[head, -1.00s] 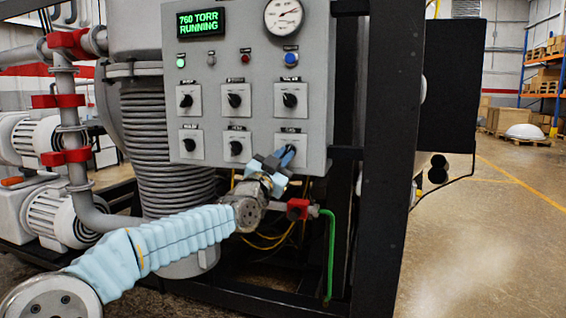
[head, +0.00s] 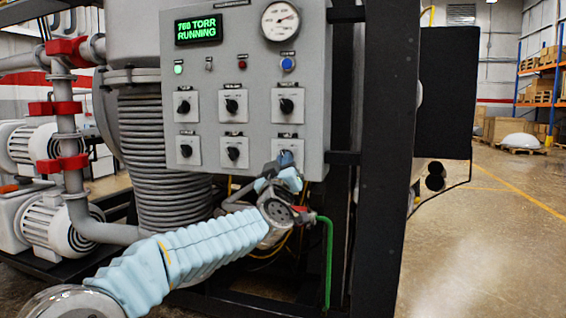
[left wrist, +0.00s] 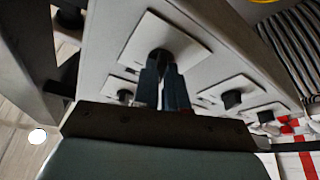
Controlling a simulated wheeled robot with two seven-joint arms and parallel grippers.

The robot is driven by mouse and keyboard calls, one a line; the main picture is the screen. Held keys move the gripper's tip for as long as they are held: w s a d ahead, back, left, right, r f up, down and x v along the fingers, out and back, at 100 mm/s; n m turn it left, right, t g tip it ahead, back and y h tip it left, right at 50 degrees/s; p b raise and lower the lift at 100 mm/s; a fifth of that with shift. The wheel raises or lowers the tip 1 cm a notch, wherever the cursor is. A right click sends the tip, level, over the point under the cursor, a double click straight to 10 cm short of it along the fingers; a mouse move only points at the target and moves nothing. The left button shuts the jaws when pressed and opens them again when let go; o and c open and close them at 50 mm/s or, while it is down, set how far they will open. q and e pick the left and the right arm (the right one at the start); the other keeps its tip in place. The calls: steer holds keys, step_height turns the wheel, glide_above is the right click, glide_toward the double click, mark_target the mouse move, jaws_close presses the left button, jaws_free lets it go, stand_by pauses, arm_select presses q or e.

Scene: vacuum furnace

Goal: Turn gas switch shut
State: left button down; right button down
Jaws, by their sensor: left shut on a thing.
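The grey control panel (head: 260,80) carries two rows of black rotary switches on pale square plates. My left gripper (head: 285,160) is at the lower right switch, which it mostly hides in the head view. In the left wrist view the left gripper's fingers (left wrist: 165,85) are shut on the black knob of the gas switch (left wrist: 160,57), in front of its pale plate (left wrist: 190,45). The knob's angle is largely hidden by the fingers. The switch label is too small to read. My right gripper is not in view.
Other switches sit close by, such as the lower middle one (head: 233,153) and the upper right one (head: 286,106). A green display (head: 198,30) reads RUNNING. A black frame post (head: 385,150) stands right of the panel, and a green hose (head: 328,260) hangs below.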

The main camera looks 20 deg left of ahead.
arm_select(q)
steer(key=shift+d+n+y, duration=0.1)
steer(key=shift+n+y, duration=0.2)
steer(key=shift+n, duration=0.6)
steer(key=shift+g, duration=0.3)
steer(key=c, duration=1.2)
jaws_free()
steer(key=b+v, duration=0.3)
steer(key=v, duration=1)
steer(key=shift+s+d+f, duration=0.15)
steer(key=shift+s+f, duration=0.05)
steer(key=shift+s, duration=0.15)
